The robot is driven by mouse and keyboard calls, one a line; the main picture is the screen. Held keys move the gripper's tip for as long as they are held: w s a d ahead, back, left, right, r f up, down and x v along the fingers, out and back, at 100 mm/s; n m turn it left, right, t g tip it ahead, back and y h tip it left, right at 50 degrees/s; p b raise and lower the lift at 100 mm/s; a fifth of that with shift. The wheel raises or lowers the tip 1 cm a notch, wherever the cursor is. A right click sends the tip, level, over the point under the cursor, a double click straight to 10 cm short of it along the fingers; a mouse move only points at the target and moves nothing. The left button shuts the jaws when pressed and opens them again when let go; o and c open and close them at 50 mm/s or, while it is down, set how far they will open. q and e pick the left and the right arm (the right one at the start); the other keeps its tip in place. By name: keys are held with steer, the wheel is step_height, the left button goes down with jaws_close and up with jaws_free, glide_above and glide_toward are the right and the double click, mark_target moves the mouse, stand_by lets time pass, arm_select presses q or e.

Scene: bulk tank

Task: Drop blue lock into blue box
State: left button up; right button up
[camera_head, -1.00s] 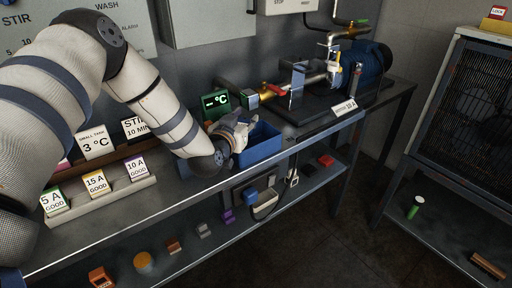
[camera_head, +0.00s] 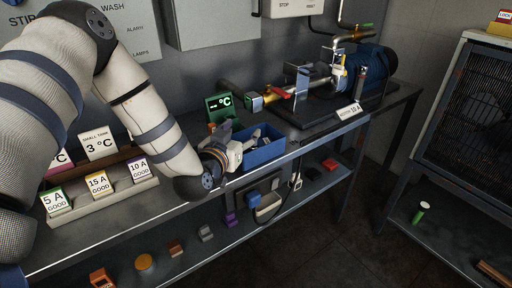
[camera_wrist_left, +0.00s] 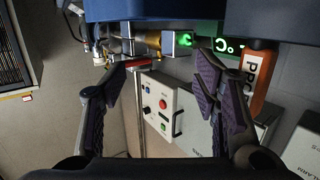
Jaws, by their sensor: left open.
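The blue box (camera_head: 262,155) is an open tray at the front edge of the upper bench. My left gripper (camera_head: 257,136) comes in from the left, low at the left side of the box, with its fingers toward the opening. In the left wrist view its two dark-padded fingers (camera_wrist_left: 165,88) are spread with nothing between them. A blue wall (camera_wrist_left: 150,9), probably of the box, crosses the top there. I cannot make out the blue lock for certain. A small blue block (camera_head: 253,198) is on the lower shelf, too small to identify. My right gripper is not in view.
Label cards (camera_head: 98,183) stand in a rack on the left of the bench. A green display (camera_head: 218,105) is behind the box. A pipe assembly with a red handle (camera_head: 282,93) and a blue motor stands at right. Several small blocks lie on the lower shelf.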

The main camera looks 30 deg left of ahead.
arm_select(q)
steer(key=v, duration=0.6)
steer(key=s+d+f+m+g+h+p, duration=0.1)
steer(key=s+d+f+g+h, duration=0.1)
steer(key=s+d+f+g, duration=0.35)
steer(key=s+d+f+m+g+h+p, duration=0.1)
steer(key=s+d+f+g+h, duration=0.15)
steer(key=s+f, duration=0.6)
steer(key=s+d+f+g, duration=0.1)
steer(key=s+f+g, duration=0.1)
steer(key=s, duration=0.7)
steer(key=s+d+f+g+p, duration=0.1)
steer(key=s+f+g, duration=0.2)
steer(key=s, duration=0.6)
steer(key=s+d+f+g, duration=0.1)
steer(key=s+f+g, duration=0.2)
steer(key=s, duration=0.6)
steer(key=shift+s+d+g+y, duration=0.35)
steer(key=shift+g+y, duration=0.1)
steer(key=shift+g, duration=0.75)
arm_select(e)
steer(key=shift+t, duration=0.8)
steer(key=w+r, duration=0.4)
